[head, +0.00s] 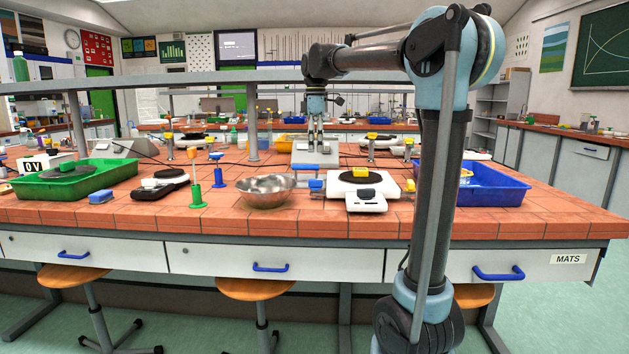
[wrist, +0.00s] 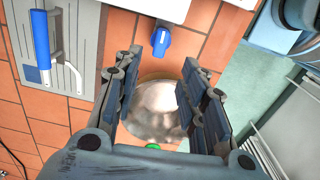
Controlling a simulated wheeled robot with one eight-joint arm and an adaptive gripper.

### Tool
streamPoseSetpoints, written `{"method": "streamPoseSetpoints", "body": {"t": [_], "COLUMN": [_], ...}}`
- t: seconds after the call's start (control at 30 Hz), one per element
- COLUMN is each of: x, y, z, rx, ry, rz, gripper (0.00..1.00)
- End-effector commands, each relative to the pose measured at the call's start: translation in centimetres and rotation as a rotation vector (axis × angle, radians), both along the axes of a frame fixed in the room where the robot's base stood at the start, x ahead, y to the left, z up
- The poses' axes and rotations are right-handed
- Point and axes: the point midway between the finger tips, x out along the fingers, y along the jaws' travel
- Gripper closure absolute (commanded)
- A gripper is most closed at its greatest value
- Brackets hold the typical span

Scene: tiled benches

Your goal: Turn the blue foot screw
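The blue foot screw (wrist: 161,41) shows in the wrist view as a blue knob at the edge of a white balance (wrist: 158,6). In the head view a blue knob (head: 316,185) stands at the left side of the white balance (head: 357,204). My gripper (head: 316,143) points down above the bench, behind and above the knob in the picture. In the wrist view my gripper (wrist: 163,60) is open and empty. Its two fingers stand apart, with the knob just beyond the tips, near the middle between them. No contact with the knob shows.
A steel bowl (head: 266,191) stands left of the balance and shows between my fingers in the wrist view (wrist: 158,108). A green stand (head: 195,190) is left of it. A grey box with a blue handle (wrist: 40,45) is close by. A blue tray (head: 490,188) is at right.

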Motion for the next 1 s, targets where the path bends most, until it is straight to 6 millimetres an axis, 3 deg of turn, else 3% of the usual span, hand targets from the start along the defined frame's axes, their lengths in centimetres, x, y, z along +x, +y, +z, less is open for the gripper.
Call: {"method": "streamPoseSetpoints", "body": {"t": [0.6,1.0], "x": [0.0,0.0], "y": [0.0,0.0], "z": [-10.3,-12.1], "rx": [0.0,0.0], "ry": [0.0,0.0], "rz": [0.0,0.0], "gripper": [0.62,0.62]}}
